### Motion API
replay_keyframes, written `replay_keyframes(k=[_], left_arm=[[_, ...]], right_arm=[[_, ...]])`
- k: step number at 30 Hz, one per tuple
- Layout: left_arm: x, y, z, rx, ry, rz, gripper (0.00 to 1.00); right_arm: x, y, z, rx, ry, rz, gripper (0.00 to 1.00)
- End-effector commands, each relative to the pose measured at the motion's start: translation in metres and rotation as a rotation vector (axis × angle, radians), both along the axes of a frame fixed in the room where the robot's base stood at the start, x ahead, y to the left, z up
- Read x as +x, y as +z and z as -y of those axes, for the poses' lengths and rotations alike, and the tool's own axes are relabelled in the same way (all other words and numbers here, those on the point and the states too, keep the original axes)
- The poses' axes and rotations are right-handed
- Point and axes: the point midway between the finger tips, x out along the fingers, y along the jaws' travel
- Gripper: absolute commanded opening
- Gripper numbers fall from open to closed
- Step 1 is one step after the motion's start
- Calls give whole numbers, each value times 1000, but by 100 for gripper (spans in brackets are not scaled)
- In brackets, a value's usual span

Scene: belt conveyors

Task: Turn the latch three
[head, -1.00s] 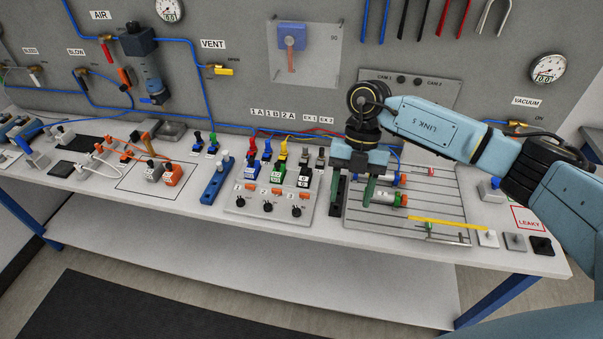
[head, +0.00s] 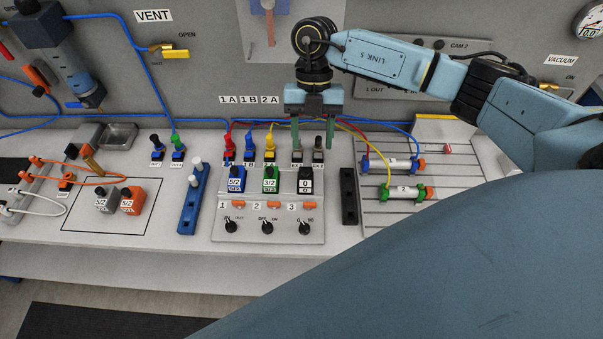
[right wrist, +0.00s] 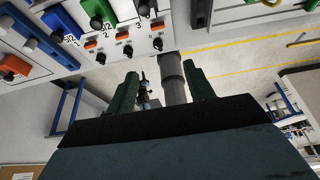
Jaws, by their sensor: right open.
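Latch three is on the white control panel (head: 262,232), at its right end. It has a "3" label, a small orange tab (head: 309,204) and a black knob (head: 305,227). A black block with a "0" label (head: 305,182) stands behind it. Similar knobs one (head: 231,226) and two (head: 266,227) are to its left. My right gripper (head: 312,143) is open and empty, above and behind latch three, apart from it. In the right wrist view its two green fingers (right wrist: 163,88) are apart, and the rightmost knob (right wrist: 157,43) shows beyond them. My left gripper is out of view.
A black slotted bar (head: 349,195) and a rack with cylinders (head: 403,193) are to the right. A blue bar (head: 193,198) is to the left. My own arm covers the lower right.

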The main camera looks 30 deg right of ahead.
Motion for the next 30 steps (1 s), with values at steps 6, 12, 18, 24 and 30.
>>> replay_keyframes(k=[6, 12, 18, 24, 30], left_arm=[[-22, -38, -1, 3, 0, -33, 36], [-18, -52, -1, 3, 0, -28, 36], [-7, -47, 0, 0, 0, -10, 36], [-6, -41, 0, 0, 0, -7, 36], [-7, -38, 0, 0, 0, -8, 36]], right_arm=[[0, -37, 0, 0, 0, 0, 53], [0, -52, 0, 0, 0, 0, 53], [-8, -69, -4, 0, 1, -4, 53], [-22, -107, -13, 0, 0, -5, 53], [-35, -144, -21, 1, -1, -4, 53]])
